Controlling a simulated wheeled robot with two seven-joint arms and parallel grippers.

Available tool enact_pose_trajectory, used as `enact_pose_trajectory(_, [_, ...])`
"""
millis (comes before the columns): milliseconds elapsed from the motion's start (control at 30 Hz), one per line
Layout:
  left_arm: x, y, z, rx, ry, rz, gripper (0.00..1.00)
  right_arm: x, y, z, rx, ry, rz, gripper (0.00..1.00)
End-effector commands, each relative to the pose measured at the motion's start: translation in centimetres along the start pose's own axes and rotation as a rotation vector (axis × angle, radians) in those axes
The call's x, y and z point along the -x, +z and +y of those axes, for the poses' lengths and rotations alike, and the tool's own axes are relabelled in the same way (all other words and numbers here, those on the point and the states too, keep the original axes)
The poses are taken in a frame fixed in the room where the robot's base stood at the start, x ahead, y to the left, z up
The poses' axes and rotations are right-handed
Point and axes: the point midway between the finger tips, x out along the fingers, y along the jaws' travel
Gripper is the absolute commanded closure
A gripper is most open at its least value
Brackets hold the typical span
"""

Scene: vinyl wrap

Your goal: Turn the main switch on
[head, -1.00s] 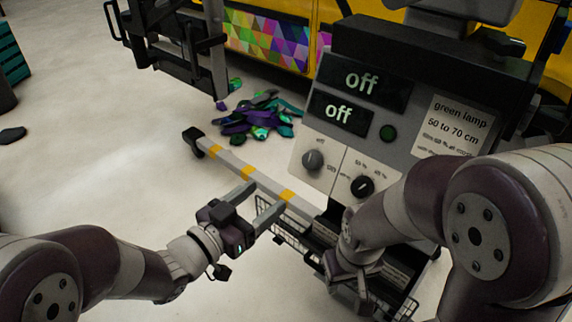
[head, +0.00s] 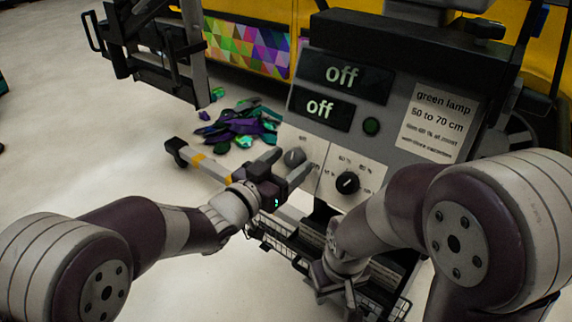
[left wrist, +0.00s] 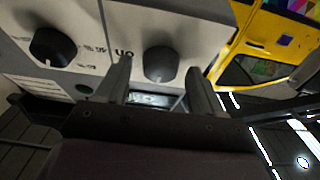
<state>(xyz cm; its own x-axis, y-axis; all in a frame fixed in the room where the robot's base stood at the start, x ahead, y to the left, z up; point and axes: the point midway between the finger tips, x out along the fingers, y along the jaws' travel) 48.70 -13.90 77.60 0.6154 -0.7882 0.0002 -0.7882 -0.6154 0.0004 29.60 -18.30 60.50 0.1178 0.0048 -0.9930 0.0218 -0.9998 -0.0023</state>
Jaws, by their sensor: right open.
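The black knob (left wrist: 52,47) is at upper left. My right gripper (head: 335,278) is open and empty, low below the panel.
A round green lamp (head: 371,126) and a paper label (head: 436,122) are on the panel. A wire basket (head: 280,240) is under it. A bar with yellow bands (head: 205,164) sticks out left. Scraps of coloured vinyl (head: 240,122) lie on the floor before a yellow vehicle (head: 300,15).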

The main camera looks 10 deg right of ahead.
Motion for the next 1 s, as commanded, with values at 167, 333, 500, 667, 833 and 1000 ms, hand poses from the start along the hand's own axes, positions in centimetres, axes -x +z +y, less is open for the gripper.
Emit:
enact_pose_trajectory(167, [0.0, 0.0, 0.0, 0.0, 0.0, 0.0, 0.87, 0.0, 0.0, 0.0, 0.0, 0.0, 0.0, 0.57])
enact_pose_trajectory(333, [0.0, 0.0, 0.0, -0.003, 0.001, 0.0, 0.87, 0.0, 0.0, 0.0, 0.0, 0.0, 0.0, 0.57])
enact_pose_trajectory(500, [0.1, 0.0, -0.1, -0.037, 0.014, 0.0, 0.87, 0.1, 0.0, 0.0, 0.0, 0.0, 0.0, 0.57])
enact_pose_trajectory(667, [0.0, -0.1, -0.1, -0.115, 0.047, 0.0, 0.87, 0.4, 0.0, 0.0, 0.0, 0.0, 0.0, 0.57])
enact_pose_trajectory(833, [0.0, -0.2, -0.3, -0.243, 0.098, 0.0, 0.87, 0.8, -0.1, 0.0, 0.0, 0.0, 0.0, 0.57])
enact_pose_trajectory(1000, [0.0, -0.2, -0.4, -0.393, 0.158, -0.001, 0.87, 1.5, -0.2, 0.0, 0.0, 0.0, 0.0, 0.57])
